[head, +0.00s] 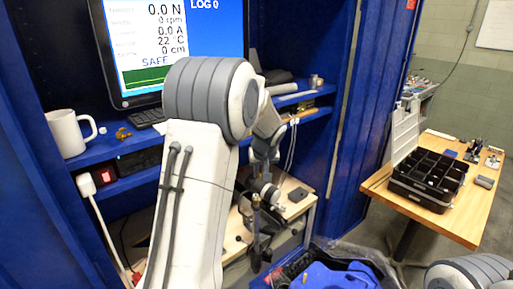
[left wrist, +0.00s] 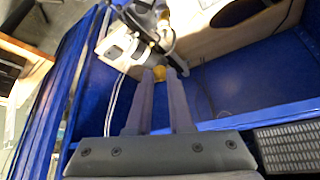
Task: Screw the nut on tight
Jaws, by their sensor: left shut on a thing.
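My left gripper (left wrist: 163,76) is shut on a small yellow, brass-coloured nut (left wrist: 159,73) in the left wrist view, at the very tips of the fingers. In the head view, the left gripper (head: 264,168) hangs down behind my bent arm, over the wooden bench, and the nut between the fingers is too small to make out. A grey and white device (left wrist: 128,45) with dark rods lies just beyond the fingertips. Whether the nut touches it, I cannot tell. My right gripper is not in view.
A blue cabinet surrounds the work area, with a monitor (head: 180,45), white mug (head: 70,133) and keyboard (head: 145,118) on its shelf. A wooden bench (head: 298,207) lies below. An open black compartment box (head: 428,180) stands on a table (head: 462,222) at right.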

